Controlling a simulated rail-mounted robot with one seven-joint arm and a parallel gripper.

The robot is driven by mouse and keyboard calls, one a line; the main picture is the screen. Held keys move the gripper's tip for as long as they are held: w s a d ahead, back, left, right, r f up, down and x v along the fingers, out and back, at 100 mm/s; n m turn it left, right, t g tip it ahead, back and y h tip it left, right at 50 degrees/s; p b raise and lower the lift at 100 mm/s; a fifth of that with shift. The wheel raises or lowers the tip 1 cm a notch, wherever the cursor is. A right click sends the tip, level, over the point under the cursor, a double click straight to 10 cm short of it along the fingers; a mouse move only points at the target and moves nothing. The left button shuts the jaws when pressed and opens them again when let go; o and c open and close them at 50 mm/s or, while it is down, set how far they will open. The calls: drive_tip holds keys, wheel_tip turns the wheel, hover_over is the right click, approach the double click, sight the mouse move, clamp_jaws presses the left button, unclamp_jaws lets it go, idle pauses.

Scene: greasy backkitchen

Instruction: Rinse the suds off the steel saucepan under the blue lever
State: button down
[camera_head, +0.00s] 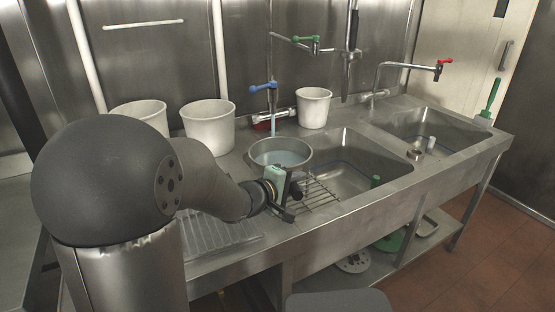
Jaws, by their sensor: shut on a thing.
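The steel saucepan (283,145) stands upright at the left edge of the left sink, beside or over the wire rack. Pale bluish liquid shows inside it; I cannot make out suds. The blue lever (263,87) is on a tap behind the pan, and a pale stream (273,124) runs down from this tap to the pan. My gripper (287,190) is at the pan's near side, shut, apparently on its handle, which is hidden behind the fingers. A pale green piece shows at the gripper.
White buckets (208,127) stand at the back left, another (313,108) behind the sink. A wire rack (318,196) spans part of the left sink (352,178). Taps with a green lever (313,41) and a red lever (443,62) overhang the back and right. The ribbed drainboard (215,236) is clear.

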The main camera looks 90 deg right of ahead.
wheel_tip(320, 180, up, 14)
drive_tip(key=p, duration=0.6)
idle(0.5)
